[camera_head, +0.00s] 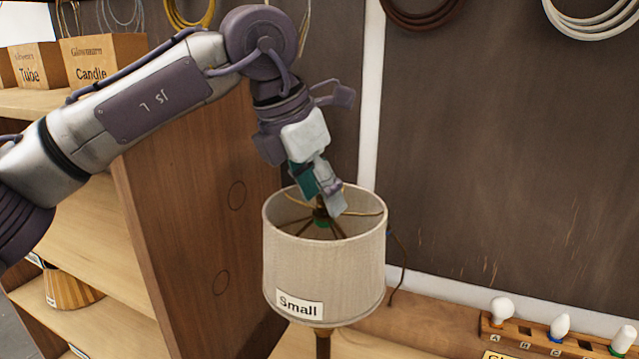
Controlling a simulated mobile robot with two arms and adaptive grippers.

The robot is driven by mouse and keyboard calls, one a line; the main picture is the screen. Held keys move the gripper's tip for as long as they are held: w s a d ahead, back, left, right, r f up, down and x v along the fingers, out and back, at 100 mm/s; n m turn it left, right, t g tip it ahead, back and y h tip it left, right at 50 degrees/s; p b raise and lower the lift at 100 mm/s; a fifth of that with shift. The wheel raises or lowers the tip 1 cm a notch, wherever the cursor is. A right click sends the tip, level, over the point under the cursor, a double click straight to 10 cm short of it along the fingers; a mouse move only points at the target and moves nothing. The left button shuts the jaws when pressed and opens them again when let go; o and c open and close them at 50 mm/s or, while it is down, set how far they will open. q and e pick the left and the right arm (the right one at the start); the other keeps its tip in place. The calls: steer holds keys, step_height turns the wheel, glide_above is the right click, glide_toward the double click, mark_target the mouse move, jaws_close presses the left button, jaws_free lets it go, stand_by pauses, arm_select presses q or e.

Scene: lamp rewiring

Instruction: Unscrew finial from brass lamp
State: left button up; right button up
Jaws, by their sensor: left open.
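The brass lamp stands upright on a wooden surface, with its brass stem (322,343) showing below the shade. Its pale fabric shade (325,272) carries a label reading "Small". Inside the open top, the brass spider arms (362,213) meet at the centre. My left gripper (321,204) points down into the top of the shade, with its fingers around or just above the centre where the spider arms meet. It is open. The finial is hidden or too small to make out between the fingers. My right gripper is not in view.
A wooden shelf unit (200,210) stands close on the left, with boxes marked "Tube" (38,65) and "Candle" (103,60). A wooden rack (540,335) with several bulbs is at the lower right. Coiled cables (600,22) hang on the dark wall.

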arm_select(q)
steer(key=shift+d, duration=0.1)
steer(key=c, duration=0.3)
jaws_close()
steer(key=n+b, duration=0.1)
steer(key=n+y+b, duration=0.1)
steer(key=n, duration=0.1)
steer(key=n+t+b, duration=0.1)
steer(key=b, duration=0.1)
steer(key=shift+s+f+n, duration=0.1)
steer(key=shift+f+n, duration=0.2)
steer(key=n, duration=0.1)
steer(key=n+y+b, duration=0.1)
steer(key=n, duration=0.1)
steer(key=shift+d+r+t+y, duration=0.2)
steer(key=shift+r+t+y, duration=0.1)
steer(key=shift+a+n, duration=0.1)
steer(key=shift+n, duration=0.2)
